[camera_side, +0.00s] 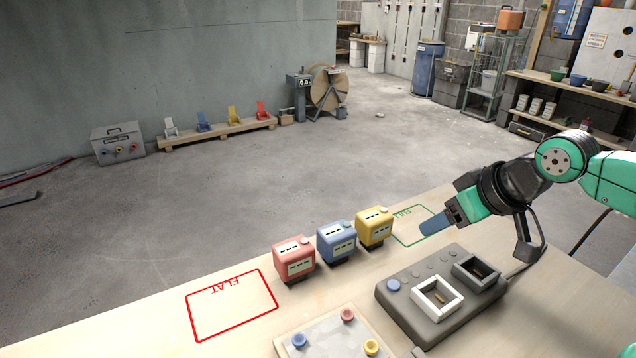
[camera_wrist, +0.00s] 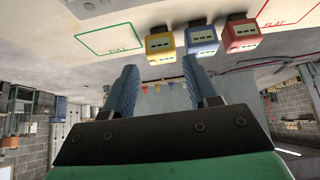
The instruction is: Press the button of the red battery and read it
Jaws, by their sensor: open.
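The red battery (camera_side: 294,259) stands upright on the wooden table, left of the blue battery (camera_side: 337,241) and the yellow battery (camera_side: 375,227). Its display faces the side camera, and a small pale button sits on its top. The display is too small to read beyond dark dashes. In the wrist view the red battery (camera_wrist: 241,32) is at the upper right, beyond the blue and yellow ones. My gripper (camera_side: 432,227) is right of the yellow battery, near the green outlined area. In the wrist view my gripper (camera_wrist: 165,88) has two blue fingers apart with nothing between them.
A grey charger (camera_side: 440,290) with a white-rimmed socket lies in front of the batteries. A plate (camera_side: 335,335) with coloured knobs is at the front edge. A red FLAT outline (camera_side: 232,305) is left, empty; a green FULL outline (camera_wrist: 110,40) is also empty.

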